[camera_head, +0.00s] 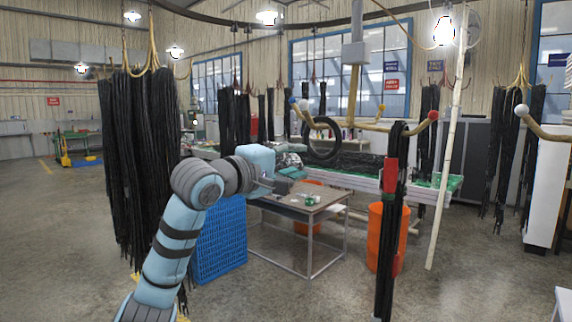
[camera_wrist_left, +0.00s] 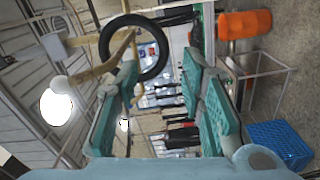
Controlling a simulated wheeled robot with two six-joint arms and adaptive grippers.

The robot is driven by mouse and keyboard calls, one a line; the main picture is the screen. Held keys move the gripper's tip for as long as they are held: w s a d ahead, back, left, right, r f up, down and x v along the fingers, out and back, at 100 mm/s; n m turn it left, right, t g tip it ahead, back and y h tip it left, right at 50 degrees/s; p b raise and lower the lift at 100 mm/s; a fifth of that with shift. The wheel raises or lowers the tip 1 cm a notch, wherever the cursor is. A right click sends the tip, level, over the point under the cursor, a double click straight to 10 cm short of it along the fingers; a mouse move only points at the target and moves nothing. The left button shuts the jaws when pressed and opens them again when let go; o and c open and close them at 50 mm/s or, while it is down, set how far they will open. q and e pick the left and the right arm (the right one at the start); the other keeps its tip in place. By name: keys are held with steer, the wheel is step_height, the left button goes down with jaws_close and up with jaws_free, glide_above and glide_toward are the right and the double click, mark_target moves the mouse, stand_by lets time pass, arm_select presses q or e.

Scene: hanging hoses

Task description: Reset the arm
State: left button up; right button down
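My left arm reaches in from the left in the head view, and its gripper (camera_head: 288,170) is held above the small metal table, pointing away to the right. In the left wrist view the green-padded fingers of the left gripper (camera_wrist_left: 161,75) stand wide apart with nothing between them. A black ring (camera_head: 306,139) hangs from a hook arm just beyond the gripper; it also shows in the left wrist view (camera_wrist_left: 163,50), apart from the fingers. My right gripper is not in view.
A yellow hook rack (camera_head: 385,126) with ball tips holds black hoses (camera_head: 391,235) at right. More hoses (camera_head: 140,150) hang at left, close to my arm. A blue crate (camera_head: 220,240), metal table (camera_head: 310,205) and orange bin (camera_head: 375,240) stand below.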

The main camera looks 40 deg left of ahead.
arm_select(q)
steer(key=s, duration=0.4)
steer(key=shift+s+d, duration=0.1)
steer(key=shift+s, duration=0.05)
